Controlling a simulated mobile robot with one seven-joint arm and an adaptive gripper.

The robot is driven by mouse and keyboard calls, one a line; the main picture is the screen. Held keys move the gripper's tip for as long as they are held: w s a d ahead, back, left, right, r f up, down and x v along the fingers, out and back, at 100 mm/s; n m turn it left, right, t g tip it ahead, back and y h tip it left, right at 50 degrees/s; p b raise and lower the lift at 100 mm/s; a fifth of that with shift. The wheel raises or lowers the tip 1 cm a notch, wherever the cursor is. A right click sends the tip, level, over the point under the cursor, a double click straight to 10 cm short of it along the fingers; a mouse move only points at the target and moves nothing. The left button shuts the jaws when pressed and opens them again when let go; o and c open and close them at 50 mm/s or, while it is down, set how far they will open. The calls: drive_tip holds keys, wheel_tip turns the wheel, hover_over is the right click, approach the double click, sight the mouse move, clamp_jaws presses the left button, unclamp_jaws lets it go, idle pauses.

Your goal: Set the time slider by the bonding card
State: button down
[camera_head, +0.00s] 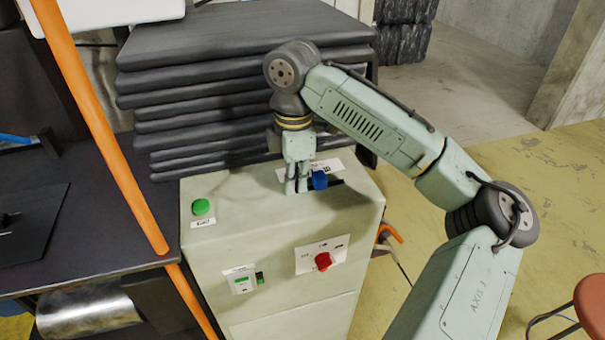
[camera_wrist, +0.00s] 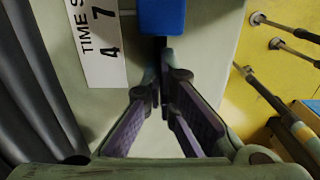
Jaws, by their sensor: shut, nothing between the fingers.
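The blue knob of the time slider (camera_head: 320,180) sits in a dark slot on top of the pale green machine cabinet (camera_head: 230,245). The knob also shows at the top of the wrist view (camera_wrist: 162,17), beside a white label (camera_wrist: 97,42) reading "TIME S", 4 and 7; the rest is cut off. My gripper (camera_head: 297,188) points down at the slot, just left of the knob. In the wrist view my gripper (camera_wrist: 161,80) has its fingertips together with nothing between them, close to the knob; I cannot tell whether they touch it. I cannot make out a bonding card.
A green button (camera_head: 201,206) is on the cabinet's top left. A red knob (camera_head: 323,261) and a small green switch (camera_head: 242,285) are on its front. An orange pole (camera_head: 100,128) stands at left. Dark folded sheets (camera_head: 230,80) are stacked behind.

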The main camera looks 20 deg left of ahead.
drive_tip(key=shift+r+p, duration=2.65)
drive_tip(key=shift+r, duration=0.1)
drive_tip(key=shift+r+p, duration=0.4)
drive_tip(key=shift+r, duration=0.85)
